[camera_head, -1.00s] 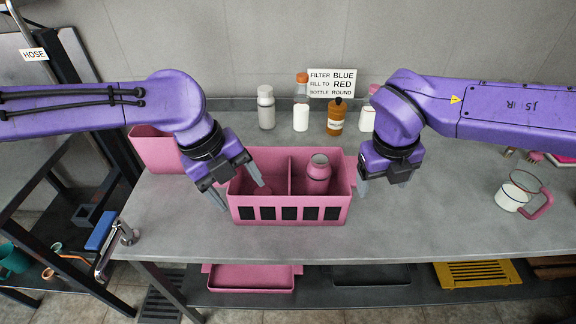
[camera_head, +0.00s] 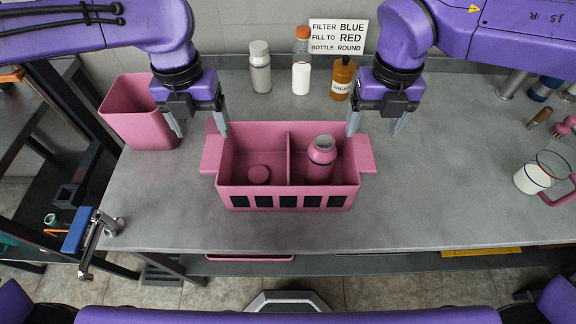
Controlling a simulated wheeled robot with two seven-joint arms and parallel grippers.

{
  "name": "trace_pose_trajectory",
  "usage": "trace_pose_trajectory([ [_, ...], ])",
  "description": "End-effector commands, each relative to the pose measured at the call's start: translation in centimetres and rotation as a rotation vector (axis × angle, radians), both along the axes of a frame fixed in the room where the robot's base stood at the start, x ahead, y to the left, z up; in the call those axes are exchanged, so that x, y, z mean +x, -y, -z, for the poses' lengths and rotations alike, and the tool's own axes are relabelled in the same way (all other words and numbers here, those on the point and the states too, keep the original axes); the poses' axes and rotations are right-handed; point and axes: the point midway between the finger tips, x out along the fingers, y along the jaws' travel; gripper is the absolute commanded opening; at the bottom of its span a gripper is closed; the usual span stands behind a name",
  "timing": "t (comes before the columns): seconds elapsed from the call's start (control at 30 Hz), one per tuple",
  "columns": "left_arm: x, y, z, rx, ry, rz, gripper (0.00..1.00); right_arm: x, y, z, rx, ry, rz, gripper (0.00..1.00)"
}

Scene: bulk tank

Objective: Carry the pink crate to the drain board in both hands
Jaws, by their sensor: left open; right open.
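The pink crate (camera_head: 289,190) stands on the grey counter, with a divider making two compartments and a side handle at each end. My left gripper (camera_head: 202,133) is open and empty, fingers down, above and behind the crate's left handle. My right gripper (camera_head: 374,130) is open and empty, fingers down, near the crate's right back corner, by the right handle. I cannot tell whether either touches the crate. I cannot identify the drain board for sure.
A pink bin (camera_head: 140,115) stands left of the crate. Behind are a grey bottle (camera_head: 260,70), an orange-capped white bottle (camera_head: 301,75), an amber bottle (camera_head: 342,80) and a sign (camera_head: 338,36). A mug (camera_head: 535,178) stands far right; counter between is clear. A tap (camera_head: 98,232) is front left.

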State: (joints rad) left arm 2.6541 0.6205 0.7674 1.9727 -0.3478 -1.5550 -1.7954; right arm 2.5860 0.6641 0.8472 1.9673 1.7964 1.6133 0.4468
Motion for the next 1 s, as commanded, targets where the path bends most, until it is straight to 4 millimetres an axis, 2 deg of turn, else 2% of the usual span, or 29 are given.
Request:
trace_pose_trajectory([
  [0.3,0.0,0.1,6.2,-0.001,-0.004,0.002,0.76,-0.1,0.1,6.1,-0.001,-0.004,0.001,0.76],
  [0.43,0.0,0.1,8.0,-0.001,-0.001,0.002,0.76,-0.1,0.2,8.0,-0.001,-0.003,0.002,0.76],
  [0.6,0.0,0.1,9.1,-0.001,0.000,0.002,0.76,-0.1,0.1,9.1,0.000,-0.001,0.002,0.76],
  [0.87,0.0,0.2,9.2,-0.002,0.001,0.001,0.76,-0.1,0.1,9.2,0.000,0.000,0.002,0.76],
  [0.9,0.0,0.1,9.2,-0.002,0.001,0.001,0.69,-0.1,0.1,9.2,0.000,0.000,0.002,0.69],
  [0.97,0.0,0.1,9.2,-0.002,0.001,0.001,0.49,-0.1,0.1,9.2,0.000,0.000,0.002,0.49],
  [1.0,0.0,0.1,9.2,-0.002,0.001,0.001,0.36,-0.1,0.1,9.2,0.000,0.000,0.002,0.36],
])
